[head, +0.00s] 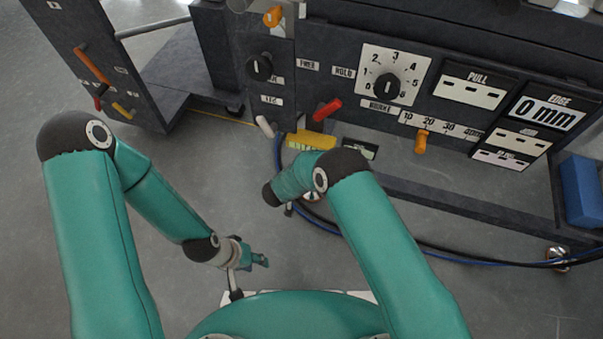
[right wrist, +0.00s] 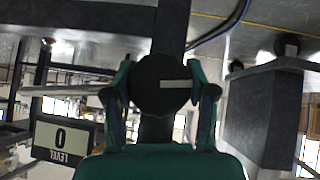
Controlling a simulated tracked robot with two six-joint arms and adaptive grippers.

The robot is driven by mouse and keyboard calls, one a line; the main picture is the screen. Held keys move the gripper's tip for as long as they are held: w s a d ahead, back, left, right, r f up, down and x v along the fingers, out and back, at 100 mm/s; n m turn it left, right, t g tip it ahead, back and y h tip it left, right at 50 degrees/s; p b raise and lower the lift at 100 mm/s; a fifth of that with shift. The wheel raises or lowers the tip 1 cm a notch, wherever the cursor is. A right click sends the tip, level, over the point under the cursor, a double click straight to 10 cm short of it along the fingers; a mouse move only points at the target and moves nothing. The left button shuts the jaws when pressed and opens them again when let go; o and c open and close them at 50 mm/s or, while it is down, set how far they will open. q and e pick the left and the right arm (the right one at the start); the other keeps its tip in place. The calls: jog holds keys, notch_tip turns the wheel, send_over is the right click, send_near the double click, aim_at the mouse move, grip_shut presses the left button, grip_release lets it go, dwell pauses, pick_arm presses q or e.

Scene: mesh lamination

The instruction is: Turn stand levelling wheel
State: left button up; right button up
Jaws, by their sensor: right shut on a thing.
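The stand levelling wheel (right wrist: 160,84) is a dark round knob with a white mark, in the middle of the right wrist view. My right gripper (right wrist: 164,92) has its two teal fingers on either side of the wheel and is shut on it. A "LEVEL" display (right wrist: 60,139) reading 0 appears upside down to the left of the wheel. In the head view, my right forearm hides the wheel and most of that gripper. My left gripper (head: 260,260) hangs low over the floor, away from the machine; its finger opening is too small to judge.
The dark machine panel (head: 440,95) carries a dial (head: 386,86), a red lever (head: 326,109), a black knob (head: 259,67) and an "EDGE 0 mm" display (head: 546,112). Blue and black hoses (head: 455,258) run along the floor below. A blue box (head: 580,190) is at right.

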jog(key=shift+w+a+r, duration=0.15)
jog(key=shift+w+r, duration=0.15)
jog(key=shift+r, duration=0.05)
jog(key=o, duration=1.2)
jog(key=shift+f, duration=0.1)
jog(key=shift+s, duration=0.1)
jog(key=shift+f, duration=0.1)
pick_arm(q)
jog(key=shift+s, duration=0.2)
pick_arm(e)
notch_tip(320, 180, up, 10)
jog(key=shift+f, duration=0.1)
pick_arm(q)
jog(key=shift+s, duration=0.1)
pick_arm(e)
jog(key=shift+s, duration=0.1)
